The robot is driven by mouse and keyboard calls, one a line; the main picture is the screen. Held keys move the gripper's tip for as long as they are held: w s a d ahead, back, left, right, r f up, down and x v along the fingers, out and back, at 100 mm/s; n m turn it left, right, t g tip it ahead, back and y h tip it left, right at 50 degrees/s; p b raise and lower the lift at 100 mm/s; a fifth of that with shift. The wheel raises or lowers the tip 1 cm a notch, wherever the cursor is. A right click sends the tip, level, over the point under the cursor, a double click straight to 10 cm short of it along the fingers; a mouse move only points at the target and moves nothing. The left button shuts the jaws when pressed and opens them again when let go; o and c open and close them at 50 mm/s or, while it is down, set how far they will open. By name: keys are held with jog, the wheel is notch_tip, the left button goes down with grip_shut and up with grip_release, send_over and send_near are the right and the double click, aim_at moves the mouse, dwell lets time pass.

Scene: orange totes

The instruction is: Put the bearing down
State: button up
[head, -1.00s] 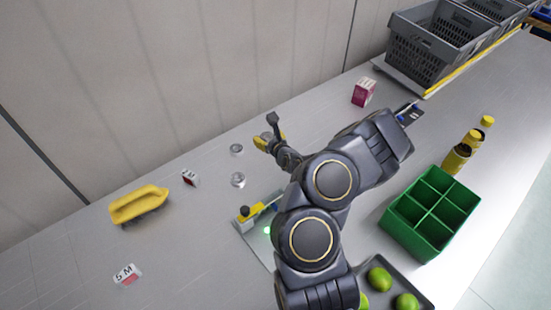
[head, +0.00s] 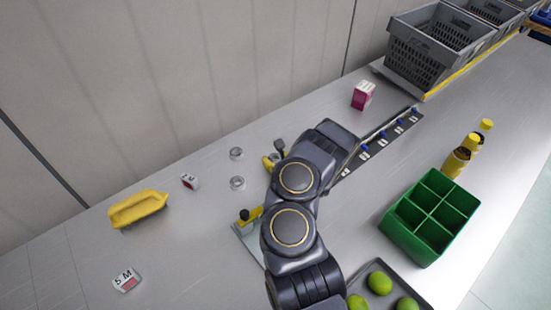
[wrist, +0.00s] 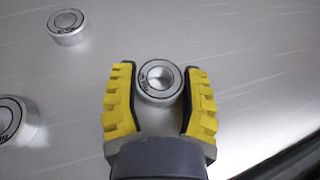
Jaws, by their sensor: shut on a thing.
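My gripper (wrist: 160,92) is shut on a round metal bearing (wrist: 160,78), with one yellow ribbed finger on each side of it. The bearing's flat face points at the wrist camera. I cannot tell whether it touches the table. In the head view my gripper (head: 271,161) is mostly behind my arm, with a yellow finger showing. Two other bearings lie on the table to its left, a farther one (head: 236,153) and a nearer one (head: 237,183). In the wrist view, bearings also show at upper left (wrist: 68,27) and at the left edge (wrist: 14,120).
A yellow brush (head: 139,207), a small red-white box (head: 190,181) and a label block (head: 126,279) lie left. A yellow-ended fixture (head: 249,215) is partly behind my arm. A green divided box (head: 430,217), limes (head: 380,283) and yellow-capped bottles (head: 457,160) stand right.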

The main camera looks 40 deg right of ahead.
jog(key=shift+f, duration=0.1)
jog(key=o, duration=1)
jog(key=shift+o, duration=0.2)
